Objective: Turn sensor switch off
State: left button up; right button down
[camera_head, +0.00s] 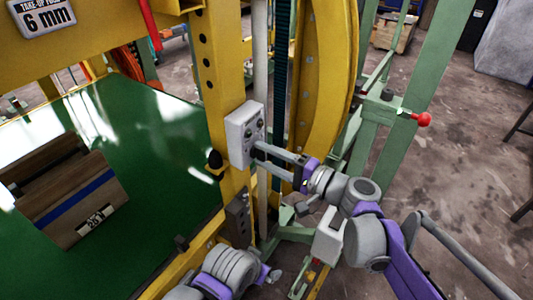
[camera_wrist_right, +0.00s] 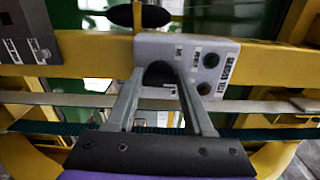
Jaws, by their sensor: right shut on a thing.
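The grey switch box (camera_head: 236,138) is fixed to the yellow upright post in the head view. It also fills the upper middle of the right wrist view (camera_wrist_right: 222,48), with small labels and two dark round buttons. My right gripper (camera_head: 259,153) reaches the lower part of the box from the right. In the right wrist view its two fingers (camera_wrist_right: 160,80) are at either side of a black knob (camera_wrist_right: 158,69) on the box and shut on it. The knob's pointer direction cannot be made out. My left gripper (camera_head: 269,275) is low in the head view, apart from the box; its fingers are unclear.
A dark grey box (camera_head: 238,218) sits lower on the yellow post (camera_head: 213,95). A green table (camera_head: 165,140) with a brown block (camera_head: 65,190) lies left. A green frame with a red knob (camera_head: 424,119) stands right. Open floor (camera_head: 465,150) is farther right.

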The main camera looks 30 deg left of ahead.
jog(key=n+p, duration=0.1)
jog(key=n, duration=0.3)
jog(key=shift+n, duration=0.3)
pick_arm(q)
jog(key=shift+w+r+p, duration=0.25)
jog(key=shift+w+r, duration=0.05)
jog(key=shift+r, duration=0.5)
jog(key=shift+w+r+p, duration=0.2)
jog(key=shift+w+r, duration=0.1)
jog(key=shift+r, duration=0.45)
pick_arm(e)
jog(key=shift+f+n, duration=0.1)
jog(key=shift+n, duration=1.8)
jog(key=shift+c, duration=1.4)
grip_release()
pick_arm(q)
jog(key=shift+s+f+b, duration=0.3)
jog(key=shift+f+b, duration=0.15)
jog(key=shift+f, duration=0.25)
pick_arm(e)
jog(key=d, duration=1)
jog(key=shift+s+d, duration=0.4)
